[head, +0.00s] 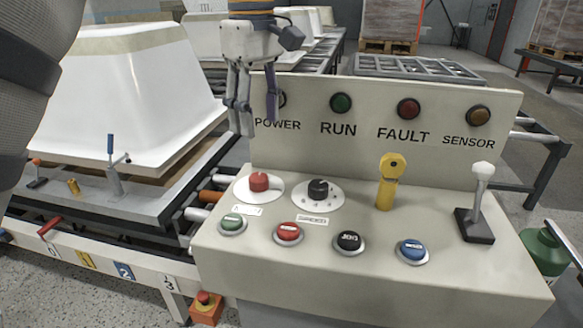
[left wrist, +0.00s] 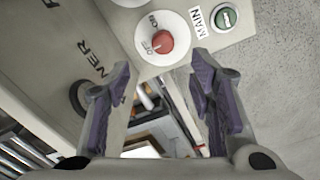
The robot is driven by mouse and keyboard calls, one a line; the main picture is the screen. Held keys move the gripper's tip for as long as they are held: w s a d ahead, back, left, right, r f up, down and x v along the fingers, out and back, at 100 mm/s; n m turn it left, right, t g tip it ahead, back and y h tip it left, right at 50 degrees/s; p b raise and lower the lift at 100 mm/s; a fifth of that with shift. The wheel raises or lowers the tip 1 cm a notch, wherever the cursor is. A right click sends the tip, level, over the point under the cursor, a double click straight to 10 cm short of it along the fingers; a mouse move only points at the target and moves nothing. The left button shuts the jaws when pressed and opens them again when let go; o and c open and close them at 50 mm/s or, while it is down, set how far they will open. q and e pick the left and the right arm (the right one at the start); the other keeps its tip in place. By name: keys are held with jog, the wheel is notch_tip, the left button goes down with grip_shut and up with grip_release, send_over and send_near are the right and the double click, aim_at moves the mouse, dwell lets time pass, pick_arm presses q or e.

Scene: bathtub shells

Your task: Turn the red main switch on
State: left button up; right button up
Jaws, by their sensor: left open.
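The red main switch (head: 259,182) is a round red knob on a white disc at the upper left of the panel's sloped top. In the left wrist view the red knob (left wrist: 160,42) shows with its white disc, OFF and ON lettering, and a MAIN label (left wrist: 200,24) beside it. My left gripper (head: 255,120) hangs in front of the upright panel by the POWER lamp, above and behind the switch, apart from it. It is open and empty, and its fingers (left wrist: 165,90) frame a gap below the knob. My right gripper is not in view.
Green, red, black and blue buttons line the front, including the green one (head: 233,222). A white tub shell (head: 130,95) stands at left.

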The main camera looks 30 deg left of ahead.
aim_at(259, 176)
pick_arm(q)
jog(key=f, duration=1.1)
jog(key=shift+s+a+f+p, duration=0.2)
jog(key=shift+s+p, duration=0.05)
jog(key=shift+p, duration=0.05)
jog(key=shift+c, duration=0.3)
jog(key=c, duration=1.1)
